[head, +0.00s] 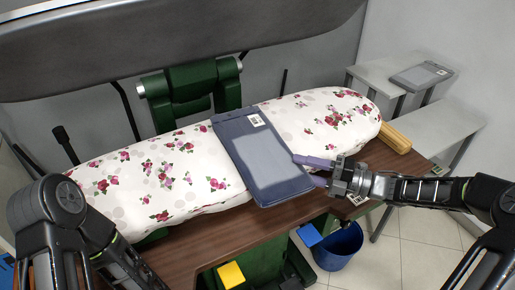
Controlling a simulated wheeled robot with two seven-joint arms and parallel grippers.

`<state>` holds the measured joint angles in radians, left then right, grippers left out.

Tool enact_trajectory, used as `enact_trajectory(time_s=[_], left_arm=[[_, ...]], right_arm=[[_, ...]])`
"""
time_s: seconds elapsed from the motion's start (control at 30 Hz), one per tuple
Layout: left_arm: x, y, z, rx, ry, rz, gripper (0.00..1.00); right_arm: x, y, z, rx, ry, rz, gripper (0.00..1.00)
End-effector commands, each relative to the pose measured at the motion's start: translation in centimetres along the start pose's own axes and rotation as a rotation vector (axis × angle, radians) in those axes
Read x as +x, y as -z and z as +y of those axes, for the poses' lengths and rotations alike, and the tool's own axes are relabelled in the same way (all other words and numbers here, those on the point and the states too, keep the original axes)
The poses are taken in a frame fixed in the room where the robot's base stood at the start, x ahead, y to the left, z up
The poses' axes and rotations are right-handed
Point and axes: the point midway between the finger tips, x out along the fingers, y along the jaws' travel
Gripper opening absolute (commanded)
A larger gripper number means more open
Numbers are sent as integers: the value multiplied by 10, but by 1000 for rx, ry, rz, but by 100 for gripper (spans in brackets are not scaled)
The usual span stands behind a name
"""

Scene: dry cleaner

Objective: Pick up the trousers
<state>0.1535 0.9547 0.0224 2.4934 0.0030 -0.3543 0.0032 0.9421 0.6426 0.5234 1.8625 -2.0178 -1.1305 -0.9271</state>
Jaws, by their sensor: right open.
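The trousers (262,160) seem to be the flat, folded dark blue-grey item with a lighter panel and a small white label near its top edge. They lie across the middle of the flowered ironing board. My right gripper (309,171) is open at the right edge of the trousers, with its fingers pointing left. The upper finger's tip reaches the trousers' edge in the picture; I cannot tell whether it touches. My left arm shows at the lower left, but its gripper is not in view.
The flowered ironing board (165,180) stands on a brown wooden table (210,250). A similar folded item (422,75) lies on a white shelf (375,75) at the upper right. A blue bin (338,248) stands on the floor below. A grey curved panel (180,45) hangs over the board.

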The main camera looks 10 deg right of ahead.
Motion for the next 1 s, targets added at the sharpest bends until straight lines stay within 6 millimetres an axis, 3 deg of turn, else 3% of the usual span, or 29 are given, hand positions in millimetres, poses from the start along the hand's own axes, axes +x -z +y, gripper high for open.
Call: enact_trajectory(time_s=[0.2, 0.73, 1.0], left_arm=[[0, 0, 0, 0, 0, 0, 41], [0, 0, 0, 0, 0, 0, 41], [0, 0, 0, 0, 0, 0, 41]], right_arm=[[0, 0, 0, 0, 0, 0, 45], [0, 0, 0, 0, 0, 0, 1], [0, 0, 0, 0, 0, 0, 0]])
